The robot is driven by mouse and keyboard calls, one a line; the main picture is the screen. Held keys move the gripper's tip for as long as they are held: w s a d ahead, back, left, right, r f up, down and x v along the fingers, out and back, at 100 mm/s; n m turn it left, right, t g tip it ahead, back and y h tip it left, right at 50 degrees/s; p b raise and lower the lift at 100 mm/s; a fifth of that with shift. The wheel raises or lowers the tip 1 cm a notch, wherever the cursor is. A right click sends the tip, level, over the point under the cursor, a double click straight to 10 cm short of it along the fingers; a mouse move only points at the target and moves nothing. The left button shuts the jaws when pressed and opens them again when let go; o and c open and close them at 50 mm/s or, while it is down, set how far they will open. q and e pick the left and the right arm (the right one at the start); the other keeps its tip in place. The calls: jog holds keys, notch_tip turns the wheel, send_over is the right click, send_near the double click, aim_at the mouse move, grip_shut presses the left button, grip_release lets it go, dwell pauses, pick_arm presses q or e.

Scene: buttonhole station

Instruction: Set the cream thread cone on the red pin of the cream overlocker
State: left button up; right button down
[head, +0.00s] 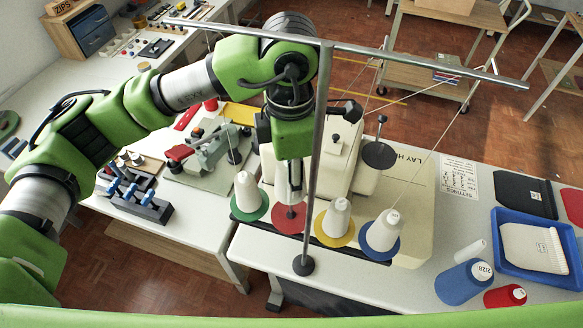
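The cream overlocker (336,165) stands mid-table, with coloured discs along its near edge. The red disc (288,219) lies between the green disc (244,214) and the yellow disc (321,230); a blue disc (374,248) is at the right. Pale cones stand on the green (247,190), yellow (338,216) and blue (385,230) discs. My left gripper (292,196) points down right over the red disc. My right gripper is out of view.
A grey thread stand (317,150) rises close beside my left gripper, with a crossbar above and threads hanging.

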pick_arm(q)
jog(key=shift+f+b, duration=0.35)
jog(key=shift+f, duration=1.1)
jog(key=shift+f+b, duration=0.35)
jog(key=shift+f, duration=1)
notch_tip(320, 180, down, 3)
jog(key=b, duration=0.4)
jog(key=shift+r, duration=0.15)
jog(key=shift+f+b, duration=0.55)
jog(key=shift+b, duration=0.1)
jog(key=o, duration=1.2)
jog(key=shift+o, duration=0.4)
